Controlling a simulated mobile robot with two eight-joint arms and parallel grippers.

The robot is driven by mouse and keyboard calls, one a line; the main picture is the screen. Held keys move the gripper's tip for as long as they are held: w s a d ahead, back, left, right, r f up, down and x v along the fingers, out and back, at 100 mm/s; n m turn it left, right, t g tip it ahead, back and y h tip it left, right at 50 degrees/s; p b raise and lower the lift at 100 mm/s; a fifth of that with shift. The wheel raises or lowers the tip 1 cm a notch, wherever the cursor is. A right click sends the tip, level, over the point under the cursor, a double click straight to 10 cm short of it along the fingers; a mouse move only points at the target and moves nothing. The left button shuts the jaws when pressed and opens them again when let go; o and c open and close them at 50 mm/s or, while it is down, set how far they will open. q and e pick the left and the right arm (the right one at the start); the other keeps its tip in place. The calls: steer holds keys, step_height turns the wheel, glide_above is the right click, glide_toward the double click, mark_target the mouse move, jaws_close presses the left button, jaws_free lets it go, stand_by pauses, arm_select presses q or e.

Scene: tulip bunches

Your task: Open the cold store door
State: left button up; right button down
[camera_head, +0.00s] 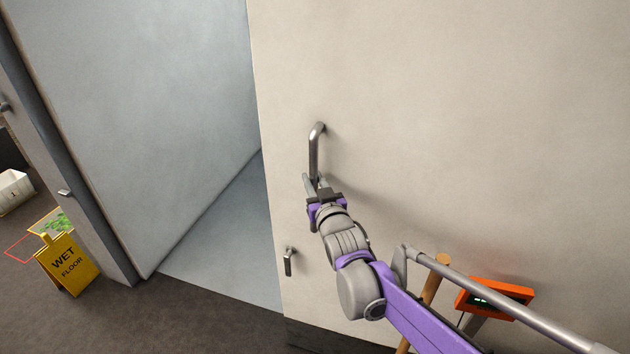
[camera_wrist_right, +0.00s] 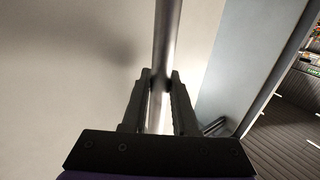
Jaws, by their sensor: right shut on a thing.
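The cold store door (camera_head: 430,110) is a large pale panel filling the right of the head view. It stands open, with a bluish-grey interior showing to its left. A metal bar handle (camera_head: 314,152) is fixed upright near the door's left edge; it also shows in the right wrist view (camera_wrist_right: 168,40). My right gripper (camera_head: 316,184) is shut on the lower part of the handle, one finger on each side of the bar in the wrist view (camera_wrist_right: 160,95). My left gripper is not in view.
A yellow wet floor sign (camera_head: 68,263) stands at the lower left, outside the frame of the opening. A white bin (camera_head: 14,190) is at the far left. A small lower latch (camera_head: 289,262) is on the door. An orange device (camera_head: 494,297) is at the lower right. Dark floor before the opening is clear.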

steer(key=shift+a, duration=0.1)
steer(key=c, duration=0.7)
jaws_free()
steer(key=shift+s, duration=0.1)
steer(key=b+v, duration=0.1)
steer(key=v, duration=0.9)
steer(key=shift+s, duration=0.3)
